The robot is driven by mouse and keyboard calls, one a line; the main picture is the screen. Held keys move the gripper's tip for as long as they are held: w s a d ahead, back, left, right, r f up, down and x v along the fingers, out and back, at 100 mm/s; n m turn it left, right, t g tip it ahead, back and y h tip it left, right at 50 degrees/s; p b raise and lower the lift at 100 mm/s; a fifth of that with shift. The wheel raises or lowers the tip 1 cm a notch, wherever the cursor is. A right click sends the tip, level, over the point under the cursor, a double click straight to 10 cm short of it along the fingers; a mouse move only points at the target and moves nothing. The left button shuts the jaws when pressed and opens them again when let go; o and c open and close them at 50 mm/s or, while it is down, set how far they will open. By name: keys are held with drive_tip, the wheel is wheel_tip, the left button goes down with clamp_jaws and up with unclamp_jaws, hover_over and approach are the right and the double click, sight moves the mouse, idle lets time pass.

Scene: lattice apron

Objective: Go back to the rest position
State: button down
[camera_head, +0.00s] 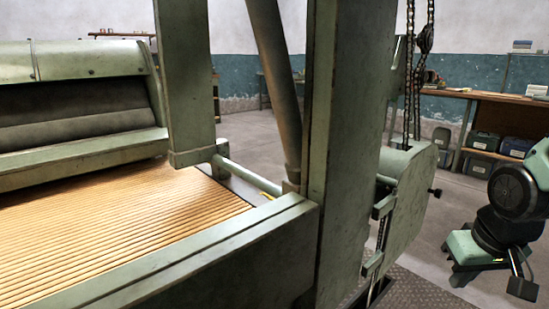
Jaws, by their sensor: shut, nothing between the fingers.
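My arm comes in at the right edge, with a round black joint and a dark wrist below it. My gripper (521,286) hangs at the lower right, small and dark, and looks shut with nothing held. It is apart from the machine, over the grey floor. The fingertips are too small to make out clearly.
A large green machine frame (345,130) fills the middle. A slatted wooden apron (120,225) lies at left below a roller (75,108). Chains (409,75) hang beside the frame. A workbench (470,97) with bins (484,141) stands at the back right. Floor between is clear.

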drive_tip(key=s+a+r+n+g, duration=0.25)
drive_tip(key=s+a+n, duration=0.55)
drive_tip(key=s+a, duration=0.95)
wheel_tip(320, 180, up, 26)
drive_tip(key=w+a+p, duration=0.1)
drive_tip(key=w+p, duration=0.1)
drive_tip(key=p, duration=2.4)
drive_tip(key=shift+a+f+g+y, duration=0.25)
drive_tip(key=shift+g+y, duration=0.1)
drive_tip(key=shift+y, duration=0.05)
drive_tip(key=shift+w, duration=0.1)
